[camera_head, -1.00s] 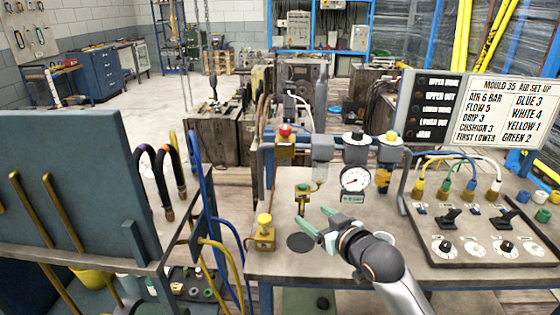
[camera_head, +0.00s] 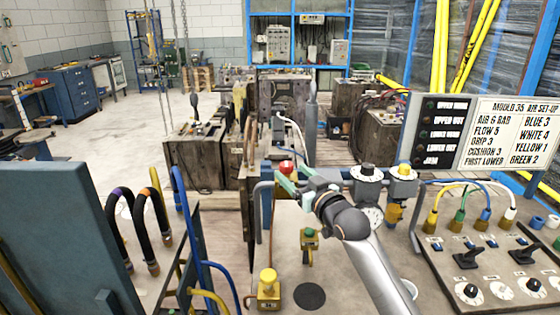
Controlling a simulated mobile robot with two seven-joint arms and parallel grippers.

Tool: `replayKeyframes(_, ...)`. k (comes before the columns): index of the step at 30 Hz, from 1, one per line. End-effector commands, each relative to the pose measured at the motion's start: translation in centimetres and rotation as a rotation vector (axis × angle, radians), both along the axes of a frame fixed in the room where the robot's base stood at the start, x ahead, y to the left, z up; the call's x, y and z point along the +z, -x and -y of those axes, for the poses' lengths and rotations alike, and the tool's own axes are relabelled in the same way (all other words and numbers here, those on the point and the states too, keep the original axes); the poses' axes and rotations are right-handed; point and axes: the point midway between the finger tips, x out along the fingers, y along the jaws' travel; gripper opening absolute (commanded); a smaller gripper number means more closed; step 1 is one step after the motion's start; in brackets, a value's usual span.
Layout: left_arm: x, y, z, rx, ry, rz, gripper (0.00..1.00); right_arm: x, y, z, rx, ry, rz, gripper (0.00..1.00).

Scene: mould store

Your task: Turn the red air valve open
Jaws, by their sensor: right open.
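The red air valve (camera_head: 286,167) is a round red knob at the back left of the bench, at the left end of the air unit. My right gripper (camera_head: 280,178) is open, with its pale green fingers at the red knob and partly in front of it. I cannot tell whether the fingers touch the knob. The valve's body below the knob is mostly hidden by the gripper. My left gripper is not in view.
A yellow button box (camera_head: 268,288) and a small green-topped valve (camera_head: 309,239) stand nearer. A control panel (camera_head: 447,271) lies at right.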

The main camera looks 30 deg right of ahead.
Motion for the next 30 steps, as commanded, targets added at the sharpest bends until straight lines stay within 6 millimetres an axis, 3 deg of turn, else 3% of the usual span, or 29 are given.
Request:
replayKeyframes(6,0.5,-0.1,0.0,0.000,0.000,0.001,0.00,0.1,-3.7,0.3,0.000,-0.002,0.000,0.73)
replayKeyframes(12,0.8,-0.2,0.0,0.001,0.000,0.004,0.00,0.1,-6.0,0.5,0.000,0.000,0.000,0.73)
replayKeyframes(27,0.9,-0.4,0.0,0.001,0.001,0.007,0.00,0.0,-7.3,0.5,0.000,0.001,-0.001,0.73)
replayKeyframes(30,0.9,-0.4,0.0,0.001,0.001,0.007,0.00,0.0,-7.3,0.6,0.000,0.001,-0.001,0.64)
